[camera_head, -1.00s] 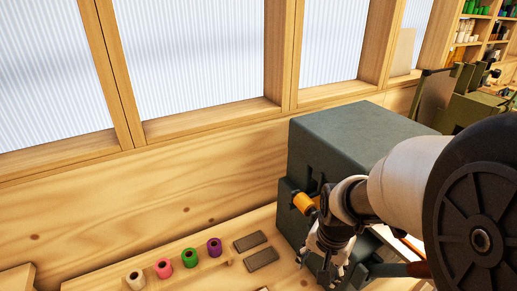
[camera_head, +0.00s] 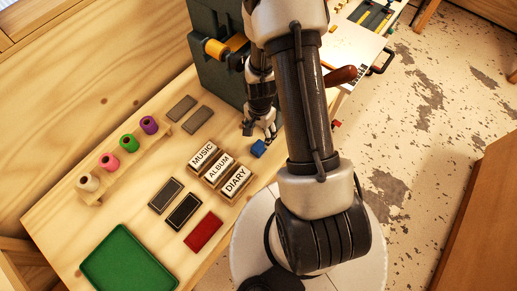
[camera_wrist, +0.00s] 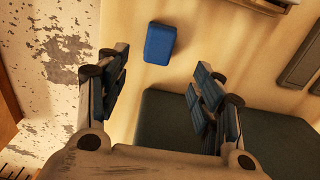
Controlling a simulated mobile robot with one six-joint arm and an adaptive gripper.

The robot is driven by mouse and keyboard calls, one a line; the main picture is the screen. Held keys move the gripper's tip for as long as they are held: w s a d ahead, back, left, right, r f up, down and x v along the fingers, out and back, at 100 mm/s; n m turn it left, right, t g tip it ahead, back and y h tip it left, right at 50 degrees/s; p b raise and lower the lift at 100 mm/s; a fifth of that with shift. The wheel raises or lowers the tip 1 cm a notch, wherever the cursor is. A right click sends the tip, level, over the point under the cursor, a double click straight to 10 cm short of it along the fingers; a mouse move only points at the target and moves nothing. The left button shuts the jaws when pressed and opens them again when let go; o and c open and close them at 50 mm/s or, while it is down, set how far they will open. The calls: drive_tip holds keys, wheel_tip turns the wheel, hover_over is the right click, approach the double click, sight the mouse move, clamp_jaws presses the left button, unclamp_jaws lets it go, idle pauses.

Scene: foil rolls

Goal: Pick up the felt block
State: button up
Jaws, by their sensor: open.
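A small blue block (camera_head: 258,148), which I take for the felt block, lies on the light wooden bench near its front edge. It also shows in the wrist view (camera_wrist: 160,43), beyond my fingertips and roughly between their lines. My gripper (camera_head: 259,131) is open and empty, just behind the block in the head view. In the wrist view my gripper's (camera_wrist: 158,75) two fingers stand wide apart, with bare wood between them and the block. I cannot tell the exact height of the fingertips above the bench.
A dark green machine (camera_head: 221,75) stands behind my gripper. Label stamps reading MUSIC, ALBUM and DIARY (camera_head: 236,182) lie left of the block. Two grey slabs (camera_head: 197,119), foil rolls on a rack (camera_head: 129,142), dark pads, a red pad (camera_head: 203,231) and a green tray (camera_head: 125,260) are further left.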

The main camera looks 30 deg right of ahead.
sight(259, 146)
wheel_tip(259, 146, down, 3)
drive_tip(key=shift+f+b, duration=0.15)
drive_tip(key=shift+b, duration=0.15)
drive_tip(key=shift+s+a+f+b, duration=0.2)
drive_tip(key=shift+f+b, duration=0.3)
drive_tip(key=shift+f, duration=0.85)
drive_tip(key=shift+s+a+f+b, duration=0.15)
drive_tip(key=shift+f+b, duration=0.3)
drive_tip(key=shift+f, duration=0.85)
drive_tip(key=shift+c, duration=0.2)
drive_tip(key=c, duration=1.1)
